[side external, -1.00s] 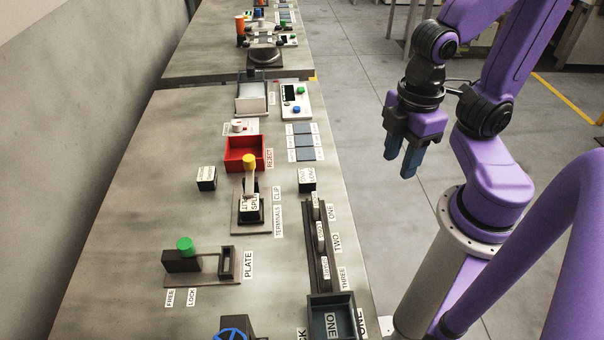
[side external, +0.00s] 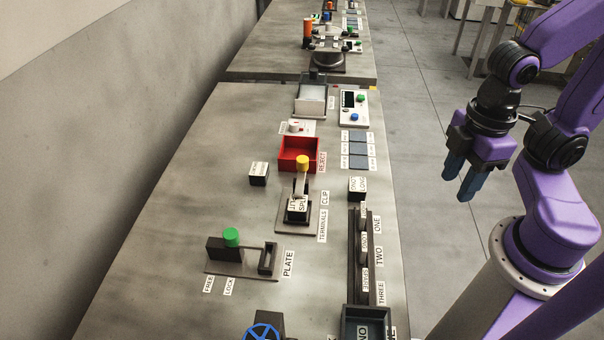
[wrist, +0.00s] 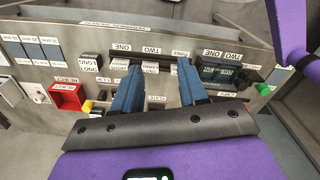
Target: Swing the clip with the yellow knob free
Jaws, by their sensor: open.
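The yellow knob (side external: 302,162) tops a light lever that stands over a dark clip mount, beside the CLIP and TERMINALS labels. A block with a white label reading SPLIT (side external: 298,206) sits at the clip on a grey base plate (side external: 285,228). In the wrist view the yellow knob (wrist: 87,106) is left of my fingers; the clip's lower part is mostly hidden by my left finger and hand. My gripper (side external: 457,188) is open and empty, fingers pointing down, off the table's right side and well away from the clip. Both blue fingers show in the wrist view (wrist: 159,66).
A red REJECT tray (side external: 298,154) stands just behind the knob. A green-knobbed PLATE fixture (side external: 231,238) is nearer the front left. A dark rack (side external: 364,255) with labelled blocks runs along the right, and small labelled blocks (side external: 259,174) (side external: 357,189) flank the clip.

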